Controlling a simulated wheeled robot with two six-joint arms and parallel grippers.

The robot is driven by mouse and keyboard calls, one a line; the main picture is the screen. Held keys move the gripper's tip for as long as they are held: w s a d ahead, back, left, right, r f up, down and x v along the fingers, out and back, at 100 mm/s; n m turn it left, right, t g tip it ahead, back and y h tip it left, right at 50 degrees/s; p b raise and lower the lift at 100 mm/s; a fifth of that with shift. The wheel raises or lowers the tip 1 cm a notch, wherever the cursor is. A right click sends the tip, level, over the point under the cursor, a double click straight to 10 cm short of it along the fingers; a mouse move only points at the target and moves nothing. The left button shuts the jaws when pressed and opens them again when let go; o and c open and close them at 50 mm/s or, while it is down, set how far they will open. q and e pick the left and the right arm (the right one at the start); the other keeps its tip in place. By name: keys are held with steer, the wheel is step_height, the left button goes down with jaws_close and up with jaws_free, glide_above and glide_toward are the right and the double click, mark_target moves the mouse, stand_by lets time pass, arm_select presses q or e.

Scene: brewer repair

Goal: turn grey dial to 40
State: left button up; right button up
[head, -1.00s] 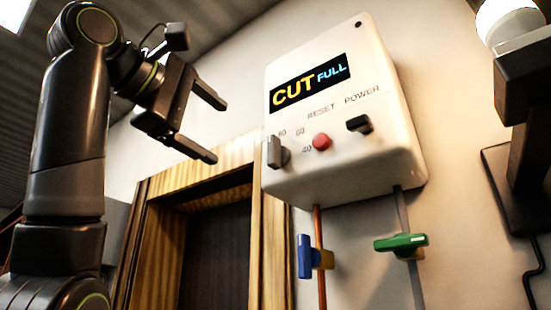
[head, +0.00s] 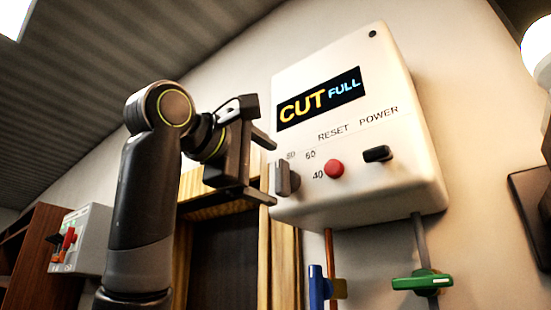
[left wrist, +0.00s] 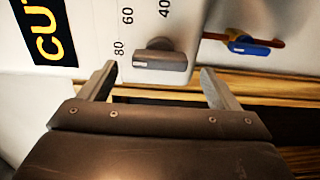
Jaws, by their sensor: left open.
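The grey dial (head: 287,180) sits on the lower left of the front of the white brewer box (head: 350,200), with 80, 60 and 40 printed around it. In the left wrist view the dial (left wrist: 160,61) shows as a bar lying level, its pale mark at the end on the 80 side. My left gripper (head: 272,170) is open just left of the dial in the head view. In the left wrist view the left gripper (left wrist: 158,71) has its two fingers on either side of the dial, apart from it. My right gripper is not in view.
A red reset button (head: 334,169) and black power switch (head: 377,153) are right of the dial. The display (head: 319,98) reads CUT FULL. Below hang a blue valve (head: 317,288) and green valve (head: 421,280). A grey box (head: 85,240) is at far left.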

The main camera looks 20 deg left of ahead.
mark_target(278, 176)
arm_select(q)
steer(key=shift+p+x, duration=0.65)
steer(key=shift+x, duration=1)
steer(key=shift+c, duration=0.7)
steer(key=c, duration=0.8)
steer(key=shift+c, duration=0.2)
